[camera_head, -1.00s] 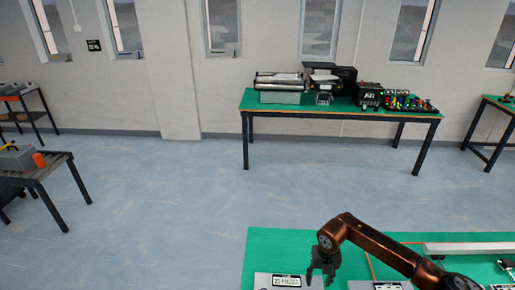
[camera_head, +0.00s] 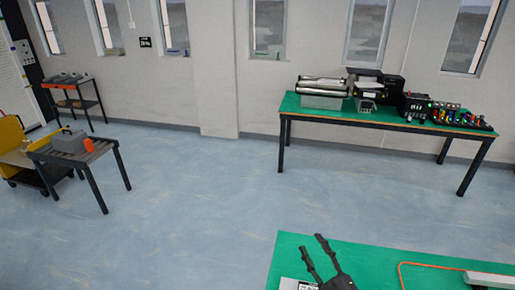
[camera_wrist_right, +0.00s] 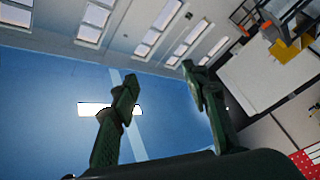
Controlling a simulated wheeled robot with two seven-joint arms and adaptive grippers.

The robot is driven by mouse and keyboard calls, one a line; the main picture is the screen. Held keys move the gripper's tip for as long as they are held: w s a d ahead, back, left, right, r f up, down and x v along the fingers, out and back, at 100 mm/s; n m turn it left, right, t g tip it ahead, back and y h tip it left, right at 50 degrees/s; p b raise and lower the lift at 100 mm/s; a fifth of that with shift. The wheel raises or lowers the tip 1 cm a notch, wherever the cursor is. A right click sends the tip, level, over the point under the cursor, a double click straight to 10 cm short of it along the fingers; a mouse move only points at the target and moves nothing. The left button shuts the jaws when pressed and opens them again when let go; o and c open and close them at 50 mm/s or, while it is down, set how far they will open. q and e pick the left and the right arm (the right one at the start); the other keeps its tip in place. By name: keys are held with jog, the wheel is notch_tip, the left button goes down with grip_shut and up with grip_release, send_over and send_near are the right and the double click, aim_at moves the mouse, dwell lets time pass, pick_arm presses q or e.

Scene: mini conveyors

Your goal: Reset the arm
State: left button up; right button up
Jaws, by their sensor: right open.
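My right gripper (camera_head: 312,245) is at the bottom of the head view, over the near green table (camera_head: 370,262). Its two dark fingers point up and stand apart, with nothing between them. My left gripper is in neither view.
A labelled box (camera_head: 290,284) sits on the near table, partly hidden by the right gripper. A far green table (camera_head: 330,115) holds equipment. Open floor (camera_head: 200,190) lies between.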

jog(key=s+d+f+m+g+h, duration=0.3)
jog(key=s+d+f+m+h, duration=0.15)
jog(key=d+f, duration=0.35)
jog(key=s+d+f+m+g+h, duration=0.2)
jog(key=s+d+f+m+h, duration=0.3)
jog(key=d+f, duration=0.4)
jog(key=s+d+f+m+g, duration=0.2)
jog(key=s+f+m+g, duration=0.3)
jog(key=s+f, duration=0.45)
jog(key=s+a+f+g+y, duration=0.1)
jog(key=s+f+g, duration=0.4)
jog(key=s, duration=0.8)
jog(key=s+a+f+n+g, duration=0.1)
jog(key=s+f, duration=0.1)
jog(key=f, duration=1.3)
jog(key=s+a+f, duration=0.1)
jog(key=f, duration=1.5)
jog(key=s+f+g+y, duration=0.1)
jog(key=s+f, duration=1.5)
jog(key=s, duration=0.3)
jog(key=shift+f+n+g, duration=0.25)
jog(key=shift+n+g, duration=0.05)
jog(key=shift+n, duration=0.05)
jog(key=shift+s+d, duration=0.1)
